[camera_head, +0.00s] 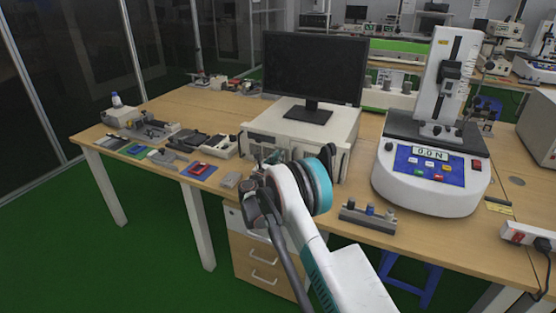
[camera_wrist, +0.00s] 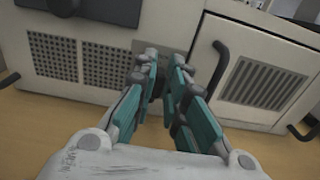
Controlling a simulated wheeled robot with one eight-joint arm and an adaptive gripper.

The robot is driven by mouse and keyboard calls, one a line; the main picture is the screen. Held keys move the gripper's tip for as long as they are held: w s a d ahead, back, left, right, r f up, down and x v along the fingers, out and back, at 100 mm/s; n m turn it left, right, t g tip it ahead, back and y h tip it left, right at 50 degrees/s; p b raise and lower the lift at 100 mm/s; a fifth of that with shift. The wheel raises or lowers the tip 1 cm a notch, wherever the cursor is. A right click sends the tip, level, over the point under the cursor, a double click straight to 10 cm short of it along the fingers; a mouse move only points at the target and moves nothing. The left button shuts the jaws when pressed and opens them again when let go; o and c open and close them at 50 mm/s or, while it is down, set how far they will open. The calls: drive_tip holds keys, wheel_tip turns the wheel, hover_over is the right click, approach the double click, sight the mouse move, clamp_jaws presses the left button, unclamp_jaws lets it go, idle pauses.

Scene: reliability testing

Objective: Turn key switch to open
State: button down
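The white equipment cabinet (camera_head: 262,124) stands on the wooden bench under the monitor. In the wrist view its front panel (camera_wrist: 185,35) fills the upper part, with two perforated vents at left and a slatted door at right. My gripper (camera_wrist: 166,62) points at the panel between the vents and the door, its teal-padded fingers close together with a narrow gap. A small dark part shows between the fingers; I cannot tell whether it is the key switch or whether they touch it. In the head view my arm hides the gripper's tips and that part of the panel.
A black curved handle (camera_wrist: 218,68) stands out from the door just right of my fingers. A black monitor (camera_head: 313,68) sits on top of the cabinet. A white force tester (camera_head: 432,190) stands to the right. Small tools and fixtures cover the bench at left.

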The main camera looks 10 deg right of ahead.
idle(0.4)
drive_tip(key=m, duration=0.4)
drive_tip(key=shift+s+d+f+m, duration=0.1)
drive_tip(key=shift+s+d+m, duration=0.05)
drive_tip(key=shift+d+m, duration=0.15)
drive_tip(key=m, duration=0.4)
drive_tip(key=shift+s+d+f, duration=0.15)
drive_tip(key=shift+f, duration=0.05)
drive_tip(key=m, duration=0.5)
drive_tip(key=shift+s+d+f, duration=0.1)
drive_tip(key=shift+f, duration=0.15)
drive_tip(key=shift+f+m, duration=0.15)
drive_tip(key=shift+m, duration=0.95)
drive_tip(key=shift+f+m, duration=0.1)
drive_tip(key=shift+m, duration=1)
drive_tip(key=c, duration=1.6)
unclamp_jaws()
